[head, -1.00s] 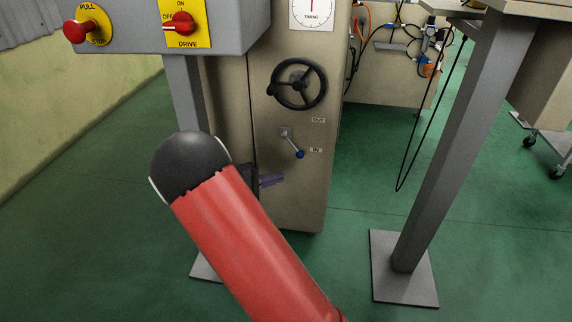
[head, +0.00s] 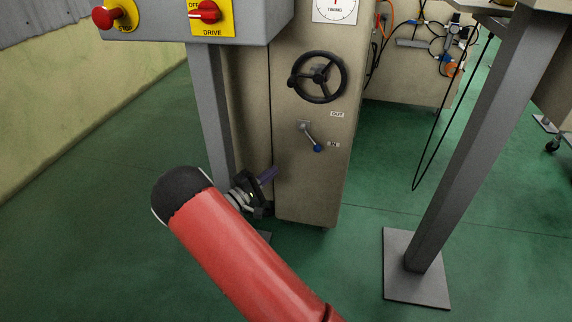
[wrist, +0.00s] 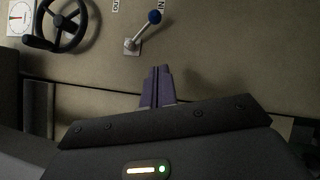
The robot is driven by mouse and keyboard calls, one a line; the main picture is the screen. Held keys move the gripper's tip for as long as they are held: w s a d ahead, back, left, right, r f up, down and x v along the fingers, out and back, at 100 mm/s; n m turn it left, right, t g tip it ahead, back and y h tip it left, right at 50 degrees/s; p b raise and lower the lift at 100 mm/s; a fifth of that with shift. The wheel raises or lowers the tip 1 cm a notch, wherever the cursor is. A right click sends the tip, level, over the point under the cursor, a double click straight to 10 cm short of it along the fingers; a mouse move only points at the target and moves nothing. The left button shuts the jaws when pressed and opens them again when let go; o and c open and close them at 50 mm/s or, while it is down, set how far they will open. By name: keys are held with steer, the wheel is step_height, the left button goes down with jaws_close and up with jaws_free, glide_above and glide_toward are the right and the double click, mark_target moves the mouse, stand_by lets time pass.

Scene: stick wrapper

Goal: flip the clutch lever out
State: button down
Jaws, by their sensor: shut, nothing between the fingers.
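The clutch lever (head: 311,138) is a short metal rod with a blue ball knob on the beige cabinet front. In the head view it slants down to the right, its knob by the IN label (head: 333,145), below the OUT label (head: 337,114). In the wrist view the lever (wrist: 142,31) is just beyond my fingertips, its knob pointing up and right. My gripper (head: 270,173) is below and left of the lever in the head view, its purple fingers together and empty. It also shows in the wrist view (wrist: 158,72), apart from the lever.
A black handwheel (head: 317,77) sits above the lever. A grey control box (head: 265,22) with a red drive switch (head: 205,12) hangs at upper left on a grey post (head: 211,105). A grey leg (head: 465,150) stands at right. Green floor is open between cabinet and leg.

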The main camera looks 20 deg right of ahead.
glide_toward(310, 139)
steer(key=w+d+f, duration=0.3)
steer(key=shift+s+d+r+p, duration=0.15)
steer(key=shift+s+d, duration=0.05)
steer(key=shift+d, duration=0.35)
steer(key=shift+s+d+r+p, duration=0.15)
steer(key=shift+s+d+p, duration=0.05)
steer(key=shift+d, duration=0.35)
steer(key=shift+s+d+r+p, duration=0.15)
steer(key=shift+s+d, duration=0.1)
steer(key=shift+d, duration=0.3)
